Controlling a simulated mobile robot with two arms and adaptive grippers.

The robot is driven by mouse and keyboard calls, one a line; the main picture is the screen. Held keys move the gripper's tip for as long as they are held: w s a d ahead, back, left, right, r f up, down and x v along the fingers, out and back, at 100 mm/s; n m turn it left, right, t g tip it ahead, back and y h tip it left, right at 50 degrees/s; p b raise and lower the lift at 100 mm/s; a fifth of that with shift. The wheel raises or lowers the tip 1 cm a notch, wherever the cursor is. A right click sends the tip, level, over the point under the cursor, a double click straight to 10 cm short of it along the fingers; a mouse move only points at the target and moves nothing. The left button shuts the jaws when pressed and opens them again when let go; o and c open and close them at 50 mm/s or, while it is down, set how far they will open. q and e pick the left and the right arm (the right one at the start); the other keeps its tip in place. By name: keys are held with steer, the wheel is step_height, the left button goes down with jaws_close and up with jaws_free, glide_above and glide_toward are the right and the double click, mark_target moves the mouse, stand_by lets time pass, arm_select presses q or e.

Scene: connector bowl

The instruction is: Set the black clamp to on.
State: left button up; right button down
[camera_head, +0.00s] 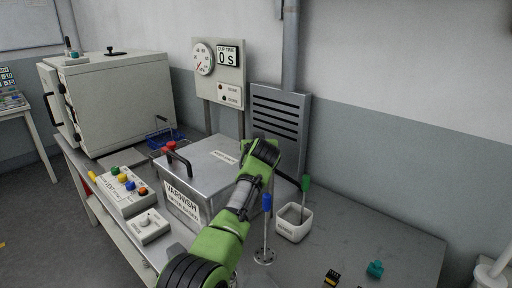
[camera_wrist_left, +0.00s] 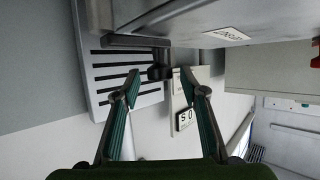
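The black clamp (camera_wrist_left: 160,72) shows in the left wrist view as a dark knob joined to a dark bar, beside the steel varnish box (camera_wrist_left: 240,27). In the head view, a dark bar (camera_head: 287,178), which appears to be part of it, sticks out at the right rear of the varnish box (camera_head: 185,208); my green left arm hides the rest. My left gripper (camera_wrist_left: 158,76) is open, its two fingertips on either side of the knob with visible gaps. The fingers are hidden in the head view. I cannot tell the clamp's setting. My right gripper is not in view.
A louvred panel (camera_head: 278,112) and a gauge panel (camera_head: 230,88) stand behind. Right of my arm are a blue-handled tool (camera_head: 266,203) on a stand and a white pot (camera_head: 293,229) with a green-handled tool (camera_head: 305,184). A button box (camera_head: 125,195) sits left. The right tabletop is mostly clear.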

arm_select(q)
step_height(320, 180, up, 10)
stand_by(0.5)
steer(key=shift+f, duration=0.1)
